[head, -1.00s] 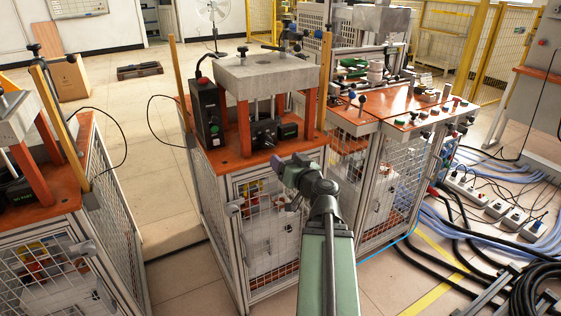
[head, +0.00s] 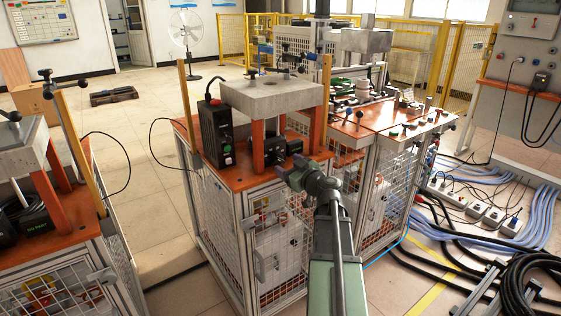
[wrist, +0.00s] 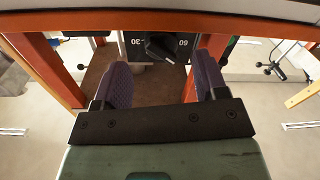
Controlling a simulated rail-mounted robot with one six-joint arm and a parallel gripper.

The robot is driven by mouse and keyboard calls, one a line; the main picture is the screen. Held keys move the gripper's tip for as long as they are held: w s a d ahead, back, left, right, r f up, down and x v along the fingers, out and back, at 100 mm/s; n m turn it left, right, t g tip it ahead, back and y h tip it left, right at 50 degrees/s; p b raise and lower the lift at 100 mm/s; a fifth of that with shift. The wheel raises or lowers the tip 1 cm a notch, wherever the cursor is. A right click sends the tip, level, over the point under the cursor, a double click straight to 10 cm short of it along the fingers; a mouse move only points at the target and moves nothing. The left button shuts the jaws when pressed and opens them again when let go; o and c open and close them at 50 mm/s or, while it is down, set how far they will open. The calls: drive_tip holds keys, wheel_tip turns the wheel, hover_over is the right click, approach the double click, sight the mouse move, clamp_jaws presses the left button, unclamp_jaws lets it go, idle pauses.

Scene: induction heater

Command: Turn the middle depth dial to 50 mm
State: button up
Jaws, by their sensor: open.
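The middle depth dial (wrist: 160,48) is a black knob on a dark panel, with the marks 30 and 60 on either side of it in the wrist view. Its exact pointer setting is hard to read. My gripper (wrist: 162,78) is open, with its two purple-grey padded fingers apart and the dial seen beyond the gap between them. Nothing is between the fingers. In the head view my gripper (head: 298,176) is in front of the middle station, near its dark dial box (head: 283,147). The dial face is too small to read there.
Orange posts (head: 257,146) and a thick grey block (head: 270,98) frame the dial box. A black control box with buttons (head: 217,133) stands to its left. Another station (head: 25,235) stands at the left. Cables and power strips (head: 480,208) lie on the floor at right.

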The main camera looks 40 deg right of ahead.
sight(282, 161)
drive_tip(key=w, duration=0.4)
drive_tip(key=shift+w+d, duration=0.1)
drive_tip(key=shift+w, duration=0.25)
drive_tip(key=c, duration=0.9)
drive_tip(key=shift+m, duration=2.8)
drive_tip(key=o, duration=0.9)
